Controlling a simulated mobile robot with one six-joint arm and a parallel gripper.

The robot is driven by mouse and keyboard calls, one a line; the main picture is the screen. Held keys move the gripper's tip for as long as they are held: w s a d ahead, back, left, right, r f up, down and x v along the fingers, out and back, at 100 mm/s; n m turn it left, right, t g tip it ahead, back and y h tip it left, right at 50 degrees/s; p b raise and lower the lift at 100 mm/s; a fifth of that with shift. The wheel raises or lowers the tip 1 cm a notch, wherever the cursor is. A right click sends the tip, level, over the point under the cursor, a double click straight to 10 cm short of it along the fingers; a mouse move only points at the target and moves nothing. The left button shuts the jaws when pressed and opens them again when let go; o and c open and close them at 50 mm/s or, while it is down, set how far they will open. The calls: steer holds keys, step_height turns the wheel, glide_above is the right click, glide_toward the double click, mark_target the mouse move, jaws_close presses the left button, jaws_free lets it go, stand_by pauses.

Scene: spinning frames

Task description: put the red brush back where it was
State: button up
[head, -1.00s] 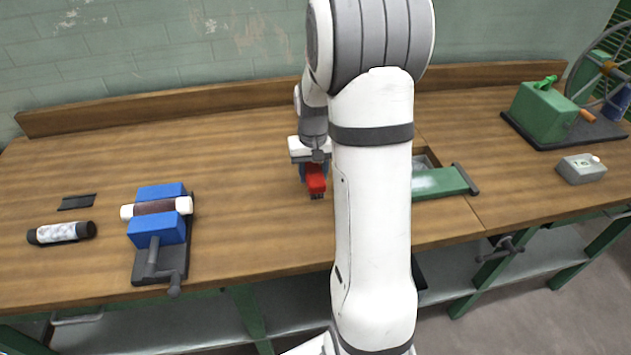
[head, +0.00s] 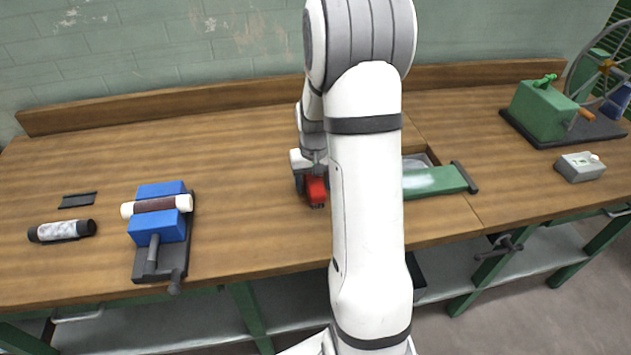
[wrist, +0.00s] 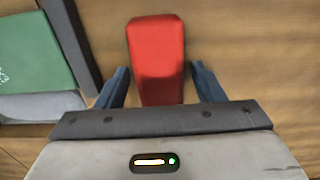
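The red brush (head: 317,190) is below my gripper near the middle of the workbench, with a dark end toward the front edge. In the wrist view the red brush (wrist: 157,60) lies lengthwise between the two blue-grey fingers. In the head view my gripper (head: 311,182) is partly hidden by my arm. I cannot tell for certain whether the brush rests on the bench.
A green-lidded tray (head: 438,182) is just right of my arm. A blue roller stand (head: 160,228) and a dark cylinder (head: 62,231) are at left. A green machine (head: 545,110) and a grey box (head: 580,167) are at right. The bench (head: 245,170) left of my gripper is clear.

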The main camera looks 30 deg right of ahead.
mark_target(314, 180)
steer(key=shift+r, duration=0.1)
step_height(314, 180, up, 12)
steer(key=s+a+r+n+t, duration=0.1)
steer(key=s+a+r, duration=0.1)
steer(key=s+a, duration=0.5)
steer(key=s+a+r+n+t, duration=0.2)
steer(key=s+a, duration=0.4)
steer(key=s, duration=0.6)
steer(key=shift+s+a+b, duration=0.25)
steer(key=shift+a+b, duration=0.15)
steer(key=shift+b, duration=0.05)
steer(key=shift+r, duration=0.1)
steer(key=shift+c, duration=0.2)
